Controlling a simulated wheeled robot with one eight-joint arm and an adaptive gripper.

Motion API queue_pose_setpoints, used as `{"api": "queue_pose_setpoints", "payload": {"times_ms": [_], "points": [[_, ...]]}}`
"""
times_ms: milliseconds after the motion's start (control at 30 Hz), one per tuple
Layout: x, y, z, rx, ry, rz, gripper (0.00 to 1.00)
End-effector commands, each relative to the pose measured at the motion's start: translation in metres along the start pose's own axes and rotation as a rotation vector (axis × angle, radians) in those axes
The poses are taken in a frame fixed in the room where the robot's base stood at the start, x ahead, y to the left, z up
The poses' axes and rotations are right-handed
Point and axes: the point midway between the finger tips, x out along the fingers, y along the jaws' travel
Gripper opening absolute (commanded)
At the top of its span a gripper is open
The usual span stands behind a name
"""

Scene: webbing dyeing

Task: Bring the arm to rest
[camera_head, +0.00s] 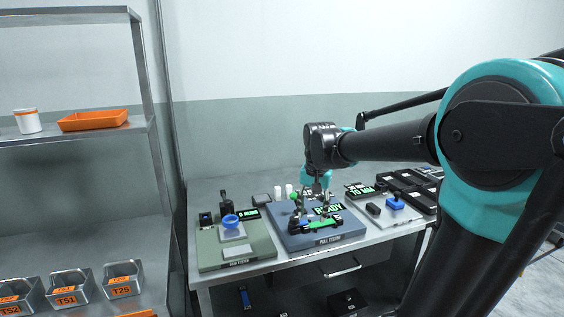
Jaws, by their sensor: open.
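My arm reaches in from the right over the metal table. My gripper (313,208) points down over the blue-grey station board (287,236) in the middle of the table. Its jaws are open. A dark fixture with green parts (322,224) lies on that board just below the fingers. A display reading "READY" (327,209) is partly behind the gripper. I cannot tell whether the fingers touch the fixture.
A green board (208,250) with a blue ring-shaped part (231,220) stands on the left of the table. Black trays (410,186) sit at the right. A metal shelf (75,137) at far left holds an orange tray (93,121), a white cup (27,121) and labelled bins (122,280).

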Motion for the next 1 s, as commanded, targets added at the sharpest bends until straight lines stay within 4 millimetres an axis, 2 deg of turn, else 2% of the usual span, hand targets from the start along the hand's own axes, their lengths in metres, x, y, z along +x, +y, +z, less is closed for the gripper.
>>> {"api": "queue_pose_setpoints", "payload": {"times_ms": [33,200,300,400,567,1000], "points": [[0.025,0.025,0.015,-0.035,0.031,-0.013,0.48],[0.091,0.087,0.066,-0.181,0.142,-0.036,0.48],[0.119,0.114,0.095,-0.251,0.195,-0.035,0.48],[0.137,0.131,0.116,-0.301,0.233,-0.030,0.48],[0.148,0.141,0.130,-0.336,0.259,-0.024,0.48],[0.148,0.141,0.130,-0.338,0.260,-0.024,0.48]]}}
